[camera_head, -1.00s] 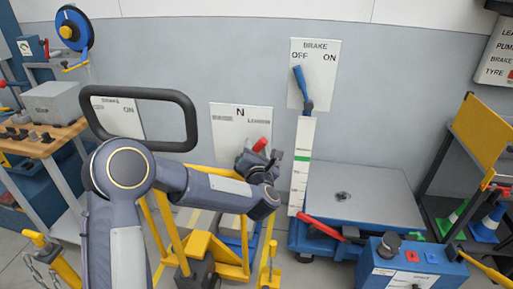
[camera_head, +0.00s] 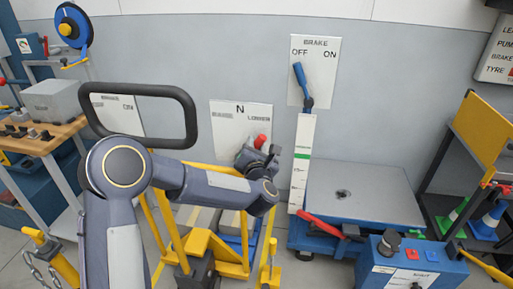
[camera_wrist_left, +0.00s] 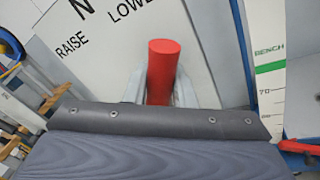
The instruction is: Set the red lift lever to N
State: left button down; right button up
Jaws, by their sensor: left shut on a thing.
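The red lift lever (camera_head: 261,141) stands in front of a white plate (camera_head: 228,122) marked N at the top, with LOWER readable on its right. In the left wrist view the red grip (camera_wrist_left: 162,68) stands out below the word LOWER, to the right of the N; RAISE is on the left of that plate (camera_wrist_left: 105,60). My left gripper (camera_head: 258,152) is shut on the red grip, with a finger on each side of it. The lever's lower part is hidden by the gripper. My right gripper is not in view.
A blue brake lever (camera_head: 303,86) on its own plate is to the right, above a scale post (camera_head: 302,165) and a blue lift table (camera_head: 365,195). A black hoop (camera_head: 140,90) and yellow frame (camera_head: 225,260) are near my left arm.

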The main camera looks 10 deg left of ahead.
pick_arm(q)
jog(key=a+n+b, duration=0.1)
jog(key=b, duration=0.2)
jog(key=a+r+n+b, duration=0.1)
jog(key=a+n+b, duration=0.1)
jog(key=b, duration=0.1)
jog(key=shift+n+g+h, duration=0.3)
jog(key=shift+a+r+n+g+b, duration=0.2)
jog(key=shift+a+n+b, duration=0.4)
jog(key=shift+b, duration=0.25)
jog(key=shift+a+r+n+g+b, duration=0.1)
jog(key=shift+a+n+g+b, duration=0.1)
jog(key=shift+a+n+b, duration=0.5)
jog(key=shift+d+h, duration=0.2)
jog(key=shift+h, duration=0.1)
jog(key=c, duration=1.2)
grip_release()
jog(key=shift+c, duration=0.2)
jog(key=v, duration=0.7)
jog(key=shift+s, duration=0.4)
jog(key=shift+r, duration=0.1)
